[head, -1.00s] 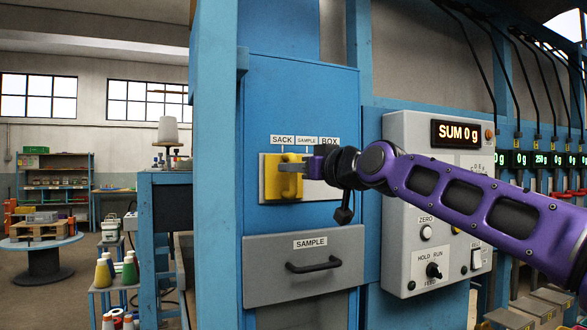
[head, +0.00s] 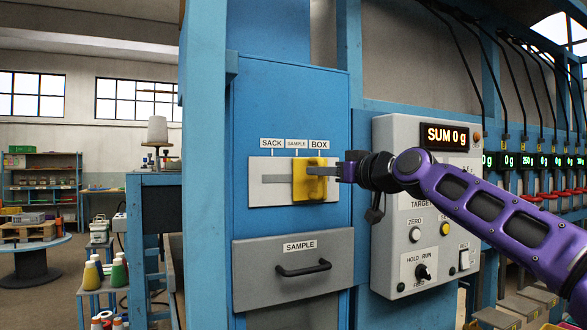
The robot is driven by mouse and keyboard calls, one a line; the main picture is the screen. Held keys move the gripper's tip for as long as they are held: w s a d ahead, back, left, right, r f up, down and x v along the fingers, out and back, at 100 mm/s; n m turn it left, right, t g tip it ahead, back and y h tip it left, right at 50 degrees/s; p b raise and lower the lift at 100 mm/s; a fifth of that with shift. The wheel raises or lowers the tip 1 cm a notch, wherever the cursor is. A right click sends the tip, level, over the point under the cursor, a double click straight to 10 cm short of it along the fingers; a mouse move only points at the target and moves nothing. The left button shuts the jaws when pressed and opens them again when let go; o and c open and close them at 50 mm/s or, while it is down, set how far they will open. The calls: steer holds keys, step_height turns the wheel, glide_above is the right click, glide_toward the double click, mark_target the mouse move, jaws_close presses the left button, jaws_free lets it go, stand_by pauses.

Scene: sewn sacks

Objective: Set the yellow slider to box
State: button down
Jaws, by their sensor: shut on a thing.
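The yellow slider (head: 302,180) sits in a horizontal slot on a pale plate on the blue cabinet. Above the plate are the labels SACK (head: 272,143), SAMPLE (head: 297,144) and BOX (head: 319,144). The slider's block spans from below SAMPLE to below BOX, with its handle under BOX. The bare slot shows to its left. My gripper (head: 335,172) comes in from the right and is shut on the slider's handle; its fingertips are small in the view.
A grey SAMPLE drawer (head: 292,278) with a black handle is below the plate. A grey control box (head: 428,205) with a SUM 0 g display stands close to the right, behind my arm. A blue post (head: 205,170) stands at the left.

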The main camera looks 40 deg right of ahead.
steer(key=shift+s+d, duration=0.25)
steer(key=shift+d, duration=0.6)
steer(key=shift+s+d, duration=0.2)
steer(key=shift+d, duration=0.65)
steer(key=c, duration=0.8)
jaws_free()
steer(key=shift+d, duration=0.1)
steer(key=s, duration=1.7)
steer(key=shift+s+a+b, duration=0.2)
steer(key=shift+a+b, duration=0.25)
